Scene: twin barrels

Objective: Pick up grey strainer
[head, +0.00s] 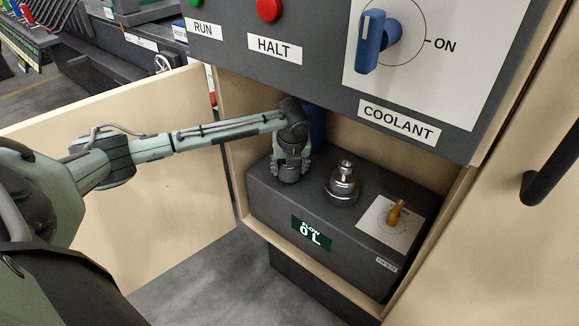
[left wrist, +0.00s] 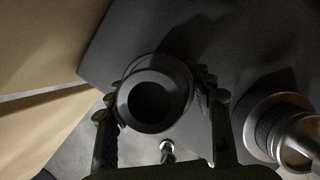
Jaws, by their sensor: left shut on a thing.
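The grey strainer, a dark grey round piece (left wrist: 158,66) with a hollow round opening, shows in the left wrist view between my two finger pads. My left gripper (left wrist: 160,92) is shut on it. In the head view my left gripper (head: 289,177) points down at the left part of the dark box top, and its fingers hide the strainer there. I cannot tell whether the strainer still touches the box. My right gripper is in neither view.
The dark box (head: 275,205) sits in a wooden cabinet recess under a control panel (head: 300,75). A metal fitting (head: 342,186) and a yellow valve handle (head: 396,212) stand to the right. A blue cylinder (head: 315,124) is behind my gripper. An open door (head: 170,210) is at left.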

